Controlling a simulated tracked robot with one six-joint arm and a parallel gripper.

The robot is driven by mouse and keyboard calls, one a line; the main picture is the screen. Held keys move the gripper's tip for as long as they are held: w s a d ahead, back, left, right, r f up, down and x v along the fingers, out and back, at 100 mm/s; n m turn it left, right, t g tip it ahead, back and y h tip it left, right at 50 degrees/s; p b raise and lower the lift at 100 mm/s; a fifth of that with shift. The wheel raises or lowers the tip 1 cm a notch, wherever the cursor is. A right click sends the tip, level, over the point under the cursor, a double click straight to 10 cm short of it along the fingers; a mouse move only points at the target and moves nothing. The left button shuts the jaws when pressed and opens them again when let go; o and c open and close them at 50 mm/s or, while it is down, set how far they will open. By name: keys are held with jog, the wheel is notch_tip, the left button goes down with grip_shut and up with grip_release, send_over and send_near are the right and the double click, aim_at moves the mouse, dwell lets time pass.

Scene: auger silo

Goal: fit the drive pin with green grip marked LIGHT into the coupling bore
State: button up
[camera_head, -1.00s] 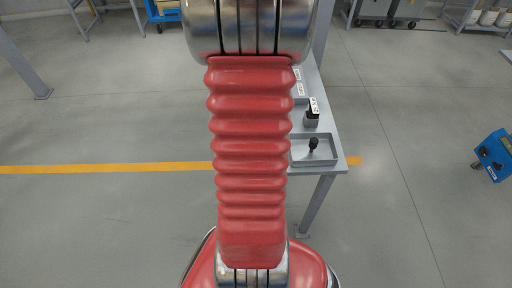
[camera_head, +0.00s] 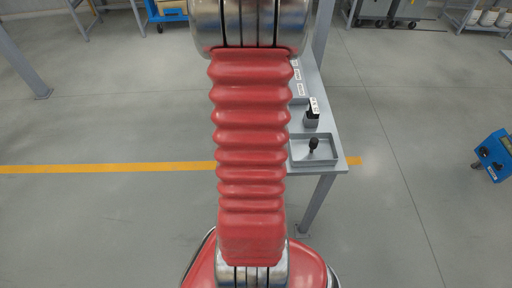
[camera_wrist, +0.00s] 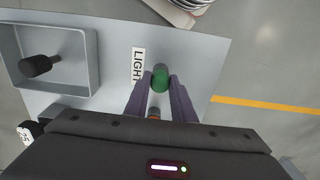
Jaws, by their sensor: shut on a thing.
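In the wrist view my gripper (camera_wrist: 160,98) has its two fingers on either side of the drive pin with green grip (camera_wrist: 160,77) and is shut on it. The round green end shows between the fingertips, and the rest of the pin is mostly hidden. A white label reading LIGHT (camera_wrist: 138,65) lies on the grey table just left of the pin. I cannot tell whether the pin is clear of the table. In the head view my arm hides the gripper and the pin. I cannot make out the coupling bore in either view.
The grey table (camera_head: 328,120) carries a shallow tray (camera_head: 324,160) holding a dark-knobbed piece (camera_head: 313,145). A black piece with a white tag (camera_head: 312,112) stands behind it. A blue box (camera_head: 494,155) stands far right. The floor around is mostly clear.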

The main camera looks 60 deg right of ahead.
jog(key=shift+w+r, duration=0.1)
jog(key=shift+r, duration=2.8)
jog(key=shift+c, duration=0.2)
jog(key=shift+w, duration=0.1)
jog(key=w+a+f+n, duration=0.3)
jog(key=w+a, duration=0.3)
jog(key=w, duration=0.5)
jog(key=w+a+f+n, duration=0.3)
jog(key=w+a, duration=0.3)
jog(key=w, duration=0.5)
jog(key=w+a+f+n, duration=0.2)
jog(key=w+a, duration=0.2)
jog(key=a, duration=0.4)
jog(key=w+a+f+n, duration=0.2)
jog(key=w+a, duration=0.2)
jog(key=a, duration=0.4)
jog(key=w+a+f+n, duration=0.2)
jog(key=w+a, duration=0.2)
jog(key=a, duration=0.5)
jog(key=shift+f+n, duration=0.3)
jog(key=shift+f, duration=0.05)
jog(key=shift+s, duration=0.1)
